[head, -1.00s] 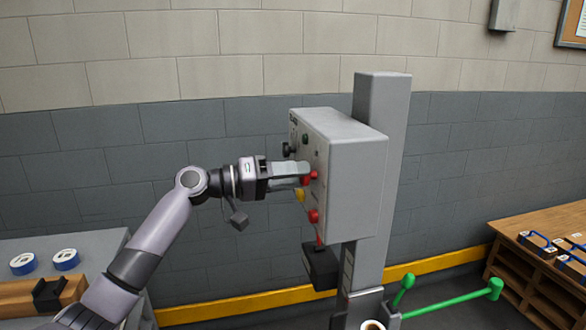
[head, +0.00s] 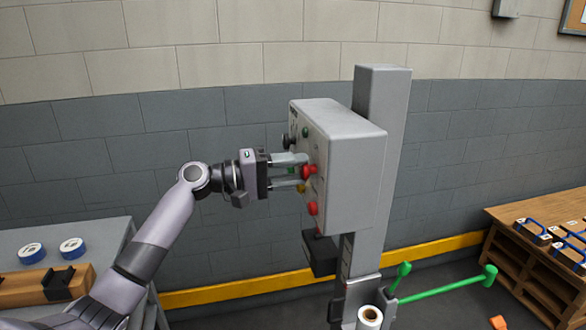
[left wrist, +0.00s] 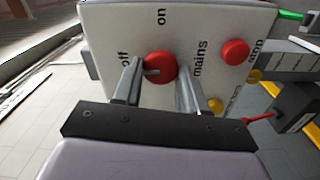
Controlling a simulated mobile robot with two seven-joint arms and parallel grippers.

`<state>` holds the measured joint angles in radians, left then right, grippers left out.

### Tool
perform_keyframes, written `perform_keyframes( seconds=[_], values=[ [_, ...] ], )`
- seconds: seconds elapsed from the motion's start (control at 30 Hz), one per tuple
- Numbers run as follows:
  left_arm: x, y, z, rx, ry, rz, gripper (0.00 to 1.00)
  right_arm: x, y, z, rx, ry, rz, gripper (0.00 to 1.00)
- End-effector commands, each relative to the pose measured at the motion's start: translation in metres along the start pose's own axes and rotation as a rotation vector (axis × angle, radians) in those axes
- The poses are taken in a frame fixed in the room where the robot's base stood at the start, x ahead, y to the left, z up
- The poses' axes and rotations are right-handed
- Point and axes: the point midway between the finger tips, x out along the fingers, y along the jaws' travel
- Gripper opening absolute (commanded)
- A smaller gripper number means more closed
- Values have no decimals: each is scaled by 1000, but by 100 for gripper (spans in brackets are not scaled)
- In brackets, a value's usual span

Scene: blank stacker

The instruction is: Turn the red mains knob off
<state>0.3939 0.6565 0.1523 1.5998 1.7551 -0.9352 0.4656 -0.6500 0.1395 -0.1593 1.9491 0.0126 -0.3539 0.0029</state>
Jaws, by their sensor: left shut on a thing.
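The red mains knob (head: 309,171) is on the front of the grey control box (head: 350,175). It also shows in the left wrist view (left wrist: 160,66), with "off" printed to its left, "on" above it and "mains" to its right. A short grey mark on the knob points left, towards "off". My left gripper (head: 302,171) is shut on the knob, one finger on each side; the fingers also flank it in the left wrist view (left wrist: 157,88). My right gripper is not in view.
A red stop button (left wrist: 235,52) sits beside the knob, with yellow buttons near it. The box is on a grey post (head: 381,95). Green handles (head: 450,288) stick out low on the right. A bench with blue-and-white rolls (head: 73,248) stands left.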

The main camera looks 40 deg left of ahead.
Motion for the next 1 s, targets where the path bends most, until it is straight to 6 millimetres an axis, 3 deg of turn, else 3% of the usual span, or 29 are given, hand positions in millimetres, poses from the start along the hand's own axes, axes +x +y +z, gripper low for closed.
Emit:
perform_keyframes(
  seconds=[0.27,0.3,0.37,0.73,1.0],
  values=[
    [0,-1,0,-6,-1,0,11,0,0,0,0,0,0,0],
    [0,-1,0,-6,-1,0,48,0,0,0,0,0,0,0],
    [0,-1,0,-6,-1,0,67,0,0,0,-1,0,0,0],
    [-5,-2,0,-2,0,-1,67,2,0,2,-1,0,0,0],
    [-44,-4,1,-3,1,-2,67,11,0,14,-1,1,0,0]
  ],
)
